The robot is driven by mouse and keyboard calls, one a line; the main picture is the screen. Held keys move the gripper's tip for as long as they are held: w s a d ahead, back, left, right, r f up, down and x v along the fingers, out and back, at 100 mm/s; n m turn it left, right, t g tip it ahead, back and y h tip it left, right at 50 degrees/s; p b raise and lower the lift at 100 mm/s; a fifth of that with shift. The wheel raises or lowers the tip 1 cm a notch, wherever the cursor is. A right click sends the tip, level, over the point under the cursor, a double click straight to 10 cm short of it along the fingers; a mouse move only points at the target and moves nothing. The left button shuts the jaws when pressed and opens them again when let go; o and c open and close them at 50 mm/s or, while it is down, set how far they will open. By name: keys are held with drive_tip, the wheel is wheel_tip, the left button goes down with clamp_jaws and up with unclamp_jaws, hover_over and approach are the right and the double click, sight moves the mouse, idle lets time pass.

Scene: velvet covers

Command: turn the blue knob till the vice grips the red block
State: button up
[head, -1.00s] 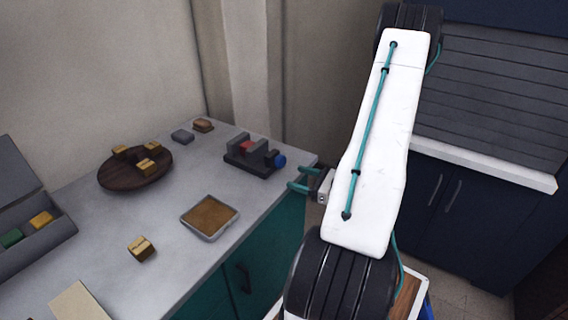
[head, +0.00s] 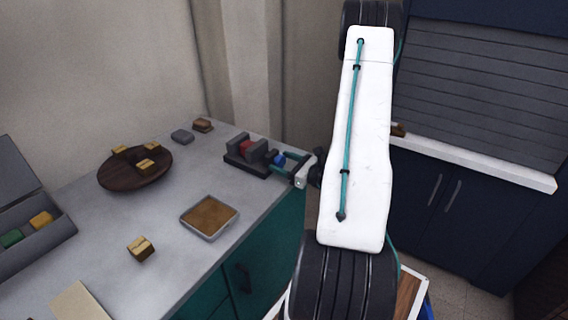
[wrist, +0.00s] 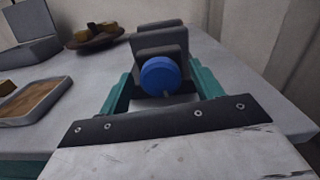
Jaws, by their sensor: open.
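The dark grey vice (head: 240,166) stands on the table near its right end. The red block (head: 246,147) sits between its jaws; I cannot tell whether both jaws touch it. The blue knob (head: 279,159) is on the vice's right end. My gripper (head: 281,162) reaches in from the right, its teal fingers open around the knob. In the wrist view the knob (wrist: 160,76) faces me between the two fingers of my gripper (wrist: 162,88), with gaps on both sides. The vice (wrist: 158,42) rises behind it and hides the red block there.
A square tray (head: 184,222) and a small yellowish block (head: 141,248) lie nearer on the table. A round wooden board (head: 117,184) with several small blocks and an open grey box (head: 62,233) are further left. The table's right edge is close to the vice.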

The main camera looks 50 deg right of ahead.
drive_tip(key=shift+c, duration=0.4)
drive_tip(key=c, duration=0.9)
drive_tip(key=shift+m, duration=3.2)
drive_tip(key=o, duration=1)
drive_tip(key=shift+d, duration=0.1)
